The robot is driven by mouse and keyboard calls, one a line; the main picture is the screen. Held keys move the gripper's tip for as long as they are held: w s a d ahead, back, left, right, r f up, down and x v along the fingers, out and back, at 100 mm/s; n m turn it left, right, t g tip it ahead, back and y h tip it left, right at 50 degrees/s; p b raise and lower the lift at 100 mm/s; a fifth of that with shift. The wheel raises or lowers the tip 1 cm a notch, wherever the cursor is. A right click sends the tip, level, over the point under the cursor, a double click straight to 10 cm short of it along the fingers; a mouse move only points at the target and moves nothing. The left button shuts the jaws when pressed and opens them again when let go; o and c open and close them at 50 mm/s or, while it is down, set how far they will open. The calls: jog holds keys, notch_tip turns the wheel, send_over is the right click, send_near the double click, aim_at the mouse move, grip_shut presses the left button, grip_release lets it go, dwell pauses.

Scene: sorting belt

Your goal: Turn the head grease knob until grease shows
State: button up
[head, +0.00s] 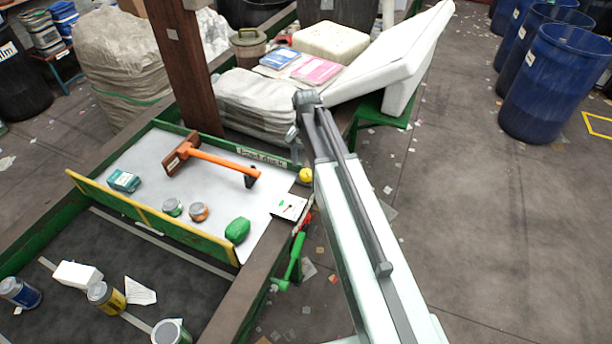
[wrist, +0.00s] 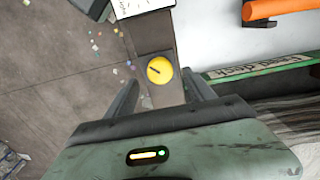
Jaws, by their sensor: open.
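The yellow round knob (head: 305,175) sits on the brown beam at the right end of the white sorting table, beside my arm. In the wrist view the knob (wrist: 160,70) shows a short black pointer mark directed to the upper left. My gripper (wrist: 161,88) is open and empty, with one finger on each side below the knob. The fingers look apart from the knob; their height above it is hard to tell. In the head view my gripper (head: 296,138) hangs near the table's far right corner, its tips partly hidden.
An orange-handled tool (head: 220,160), several cans and a green lump (head: 237,230) lie on the white table (head: 135,160). A printed card (head: 288,206) lies near the knob. A green-framed sign (head: 262,155) runs along the far edge. Blue barrels (head: 553,85) stand at right; the floor between is open.

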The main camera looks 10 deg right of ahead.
aim_at(306, 173)
notch_tip(306, 173, down, 4)
jog(key=shift+r+b, duration=0.1)
jog(key=shift+b, duration=1.1)
jog(key=shift+a+r, duration=0.1)
grip_shut()
jog(key=shift+m, duration=3.3)
grip_release()
